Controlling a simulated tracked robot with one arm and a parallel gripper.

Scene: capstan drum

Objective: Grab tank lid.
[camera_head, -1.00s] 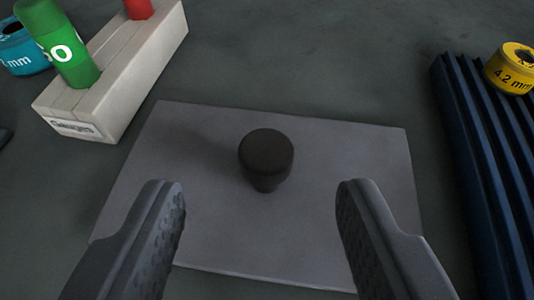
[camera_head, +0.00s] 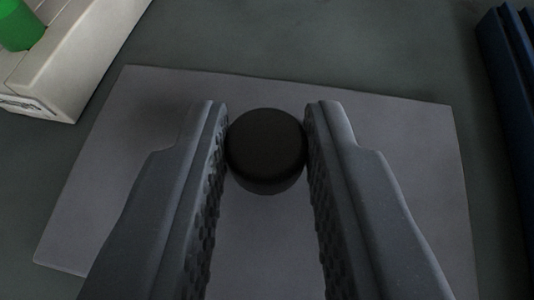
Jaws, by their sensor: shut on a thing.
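The tank lid appears as a grey rectangular plate (camera_head: 110,190) lying flat on the dark surface. A round black knob (camera_head: 266,145) stands up from its middle. My gripper (camera_head: 266,150) is shut on the knob, with one textured finger pressed against each side near the fingertips. The knob's stem is hidden under its rounded top. The plate's lower edge runs behind the fingers and out of the bottom of the view.
A pale block (camera_head: 75,60) holding a green cylinder (camera_head: 18,28) stands at the upper left. A dark blue ridged rack (camera_head: 515,110) stands along the right edge. The dark surface above the plate is clear.

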